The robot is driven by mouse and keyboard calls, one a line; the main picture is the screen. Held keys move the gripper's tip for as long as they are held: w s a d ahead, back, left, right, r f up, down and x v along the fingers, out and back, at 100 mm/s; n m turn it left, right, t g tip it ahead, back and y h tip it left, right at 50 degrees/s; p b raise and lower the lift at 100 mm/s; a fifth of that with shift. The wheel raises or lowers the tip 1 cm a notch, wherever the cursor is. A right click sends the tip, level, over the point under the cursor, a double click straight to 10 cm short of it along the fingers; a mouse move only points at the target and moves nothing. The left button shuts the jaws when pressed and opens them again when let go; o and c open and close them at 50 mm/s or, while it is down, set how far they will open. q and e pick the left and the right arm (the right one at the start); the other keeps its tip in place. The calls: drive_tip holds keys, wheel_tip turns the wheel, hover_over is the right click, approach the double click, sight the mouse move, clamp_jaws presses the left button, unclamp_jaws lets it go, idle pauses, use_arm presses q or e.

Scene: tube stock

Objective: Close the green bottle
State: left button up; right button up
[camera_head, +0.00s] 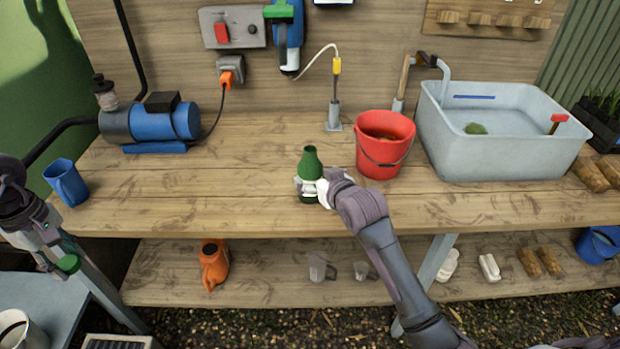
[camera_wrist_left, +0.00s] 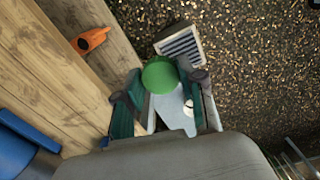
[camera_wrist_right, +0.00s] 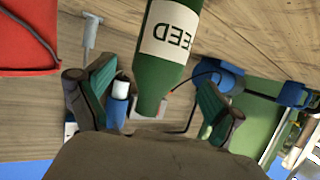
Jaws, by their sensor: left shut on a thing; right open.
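The green bottle (camera_head: 311,164) stands upright on the wooden bench, with its open neck uncapped. It also shows in the right wrist view (camera_wrist_right: 168,55), with a white label. My right gripper (camera_head: 312,188) is open at the bottle, its fingers on either side of it; in the right wrist view the fingers (camera_wrist_right: 152,105) stand apart from the glass. My left gripper (camera_head: 62,254) is shut on a round green cap (camera_head: 68,264), held low at the far left, off the bench. The cap fills the fingertips in the left wrist view (camera_wrist_left: 160,75).
A red bucket (camera_head: 384,145) stands close to the right of the bottle, and a grey sink (camera_head: 500,145) beyond it. A blue mug (camera_head: 66,182) and blue pump (camera_head: 165,123) are at the left. The bench (camera_head: 240,195) is clear between mug and bottle. An orange can (camera_head: 214,266) stands on the lower shelf.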

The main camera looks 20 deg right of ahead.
use_arm(q)
drive_tip(key=shift+r, duration=0.2)
use_arm(e)
drive_tip(key=shift+r+x, duration=0.15)
drive_tip(key=shift+x, duration=1.15)
drive_tip(key=shift+r+x, duration=0.15)
drive_tip(key=shift+x, duration=1.15)
drive_tip(key=shift+w+r, duration=0.1)
drive_tip(key=c, duration=1.5)
drive_tip(key=shift+o, duration=0.2)
drive_tip(key=shift+r, duration=0.2)
